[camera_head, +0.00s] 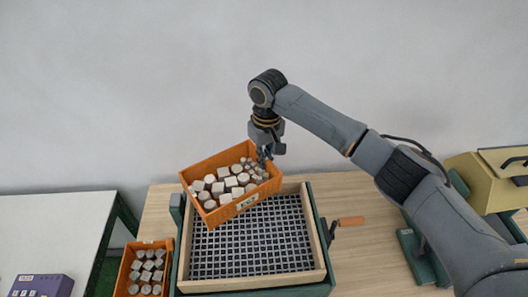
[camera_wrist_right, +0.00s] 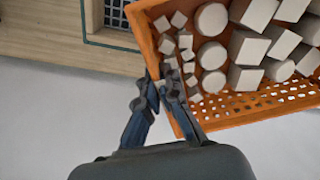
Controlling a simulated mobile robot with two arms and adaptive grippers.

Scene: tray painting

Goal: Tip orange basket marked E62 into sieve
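The orange basket (camera_head: 215,163) with a pale label on its front wall, which seems to read E62, is held above the far part of the sieve. It is turned at an angle and full of whitish blocks, discs and small pieces. My right gripper (camera_head: 264,156) is at its right end. In the right wrist view the gripper's fingers (camera_wrist_right: 160,86) are closed around the basket's wall (camera_wrist_right: 143,38). The sieve (camera_head: 319,262) has a wooden frame around a dark square mesh, and its visible mesh is empty. My left gripper is not in view.
A second orange basket (camera_head: 171,280) with grey round pieces stands left of the sieve. A crank handle (camera_head: 351,221) sticks out on the sieve's right. A yellow machine (camera_head: 468,170) is at the right, a purple box (camera_head: 42,286) on the white table (camera_head: 50,225).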

